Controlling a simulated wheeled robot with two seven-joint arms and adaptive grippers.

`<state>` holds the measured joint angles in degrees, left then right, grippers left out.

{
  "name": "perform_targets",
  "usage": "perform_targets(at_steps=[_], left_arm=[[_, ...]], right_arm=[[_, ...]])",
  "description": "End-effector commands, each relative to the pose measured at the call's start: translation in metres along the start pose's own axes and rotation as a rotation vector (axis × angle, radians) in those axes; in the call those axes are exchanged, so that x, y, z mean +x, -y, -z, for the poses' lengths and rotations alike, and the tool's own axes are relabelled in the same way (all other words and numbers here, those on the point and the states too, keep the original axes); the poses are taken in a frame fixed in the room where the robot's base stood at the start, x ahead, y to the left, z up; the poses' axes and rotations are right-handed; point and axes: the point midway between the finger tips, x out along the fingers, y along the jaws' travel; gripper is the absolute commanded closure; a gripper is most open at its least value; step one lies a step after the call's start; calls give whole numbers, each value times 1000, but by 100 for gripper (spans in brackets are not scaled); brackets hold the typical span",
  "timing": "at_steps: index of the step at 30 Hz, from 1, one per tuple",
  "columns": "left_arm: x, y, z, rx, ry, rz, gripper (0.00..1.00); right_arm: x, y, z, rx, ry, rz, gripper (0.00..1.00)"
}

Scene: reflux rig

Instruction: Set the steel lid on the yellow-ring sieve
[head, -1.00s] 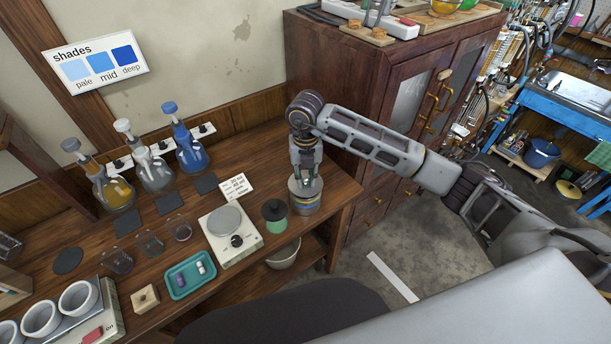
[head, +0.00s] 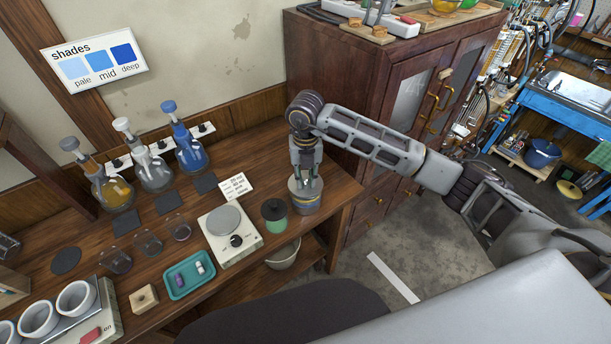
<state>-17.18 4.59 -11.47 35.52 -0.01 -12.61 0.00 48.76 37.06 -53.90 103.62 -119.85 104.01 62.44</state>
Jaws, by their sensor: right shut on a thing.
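My right gripper (head: 305,180) points down at the right end of the wooden bench. It is shut on the steel lid (head: 296,187), a grey round piece directly below its fingers. The yellow-ring sieve (head: 306,204) is a short metal cylinder with a yellowish band, upright under the lid. The lid sits over the sieve top and looks level; from this angle I cannot tell whether it is fully seated. The fingers hide part of the lid. My left gripper is not in view.
A green jar with a black top (head: 274,210) stands close left of the sieve. A white scale (head: 231,236), a teal tray (head: 189,280) and several flasks are further left. A dark wooden cabinet (head: 345,100) rises behind my right arm. The bench's right edge is near.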

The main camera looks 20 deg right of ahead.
Motion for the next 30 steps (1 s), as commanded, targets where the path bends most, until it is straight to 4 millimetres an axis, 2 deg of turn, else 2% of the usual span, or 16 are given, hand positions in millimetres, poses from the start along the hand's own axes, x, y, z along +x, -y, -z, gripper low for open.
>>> perform_targets(at_steps=[19, 20, 24, 26, 30], left_arm=[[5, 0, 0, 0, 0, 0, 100], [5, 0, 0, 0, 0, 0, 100], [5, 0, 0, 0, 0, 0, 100], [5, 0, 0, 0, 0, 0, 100], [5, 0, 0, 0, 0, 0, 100]], right_arm=[[5, 0, 0, 0, 0, 0, 100], [5, 0, 0, 0, 0, 0, 78], [5, 0, 0, 0, 0, 0, 60], [5, 0, 0, 0, 0, 0, 54], [5, 0, 0, 0, 0, 0, 54]])
